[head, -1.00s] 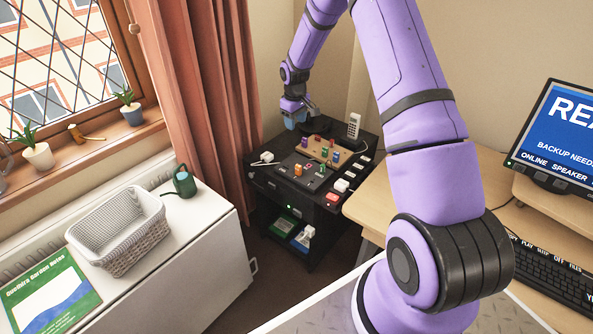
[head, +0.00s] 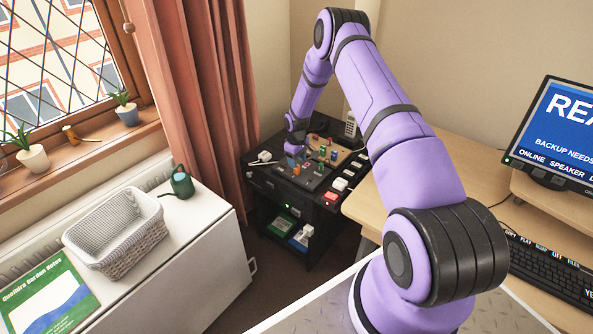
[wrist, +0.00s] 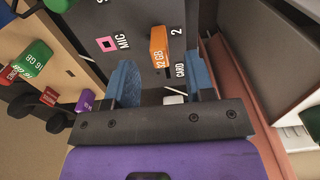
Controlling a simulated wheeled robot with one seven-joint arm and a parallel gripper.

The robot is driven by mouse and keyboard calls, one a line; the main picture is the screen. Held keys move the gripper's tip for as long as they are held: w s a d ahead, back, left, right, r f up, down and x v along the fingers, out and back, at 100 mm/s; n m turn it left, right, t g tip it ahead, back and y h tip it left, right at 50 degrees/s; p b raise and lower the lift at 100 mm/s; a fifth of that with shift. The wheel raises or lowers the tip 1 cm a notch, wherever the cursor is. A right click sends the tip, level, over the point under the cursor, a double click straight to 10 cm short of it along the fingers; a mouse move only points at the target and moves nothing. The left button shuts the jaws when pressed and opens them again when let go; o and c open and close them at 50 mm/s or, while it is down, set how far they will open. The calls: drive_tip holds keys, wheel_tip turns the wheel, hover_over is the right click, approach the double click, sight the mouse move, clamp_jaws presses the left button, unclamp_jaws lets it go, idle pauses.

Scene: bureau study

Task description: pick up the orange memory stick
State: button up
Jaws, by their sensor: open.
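The orange memory stick (wrist: 158,46) stands up from a dark panel in the wrist view, its label ending in "2 GB". It is just beyond my gripper's (wrist: 163,75) blue fingertips and lies between their lines, closer to the right finger. My gripper is open and empty, with the fingers apart on either side. In the head view my gripper (head: 293,148) is low over the black stand. A small orange piece (head: 296,170) shows just below it there, but is too small to read. Whether the fingertips touch the panel is not clear.
A green stick (wrist: 32,58), a red one and a purple stick (wrist: 86,101) stand left in the wrist view. The black stand (head: 270,186) also holds a white phone and several small blocks. A desk (head: 385,205) is to its right, a curtain behind left.

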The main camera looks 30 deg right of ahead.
sight(297, 170)
drive_tip(key=shift+w+f, duration=0.1)
drive_tip(key=shift+f, duration=2.5)
drive_tip(key=shift+c, duration=0.5)
clamp_jaws()
